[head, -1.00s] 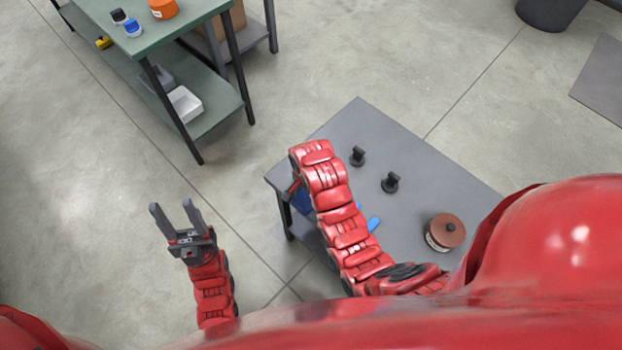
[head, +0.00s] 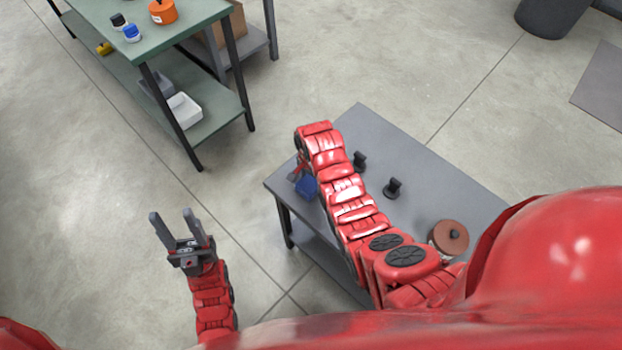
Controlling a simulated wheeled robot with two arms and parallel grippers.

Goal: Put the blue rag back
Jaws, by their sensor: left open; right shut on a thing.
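The blue rag (head: 307,187) is a small dark blue patch at the left end of the grey table (head: 395,140). It shows just below the end of my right arm, partly hidden by it. My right gripper (head: 298,174) is mostly hidden behind its own arm and is shut on the blue rag. I cannot tell whether the rag touches the table top. My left gripper (head: 183,230) is open and empty, over bare floor left of the grey table.
Two small black stands (head: 393,188) and a round brown-topped container (head: 450,238) stand on the grey table. A green bench (head: 185,30) at the upper left holds an orange container (head: 163,11) and small jars. Floor lies clear between bench and table.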

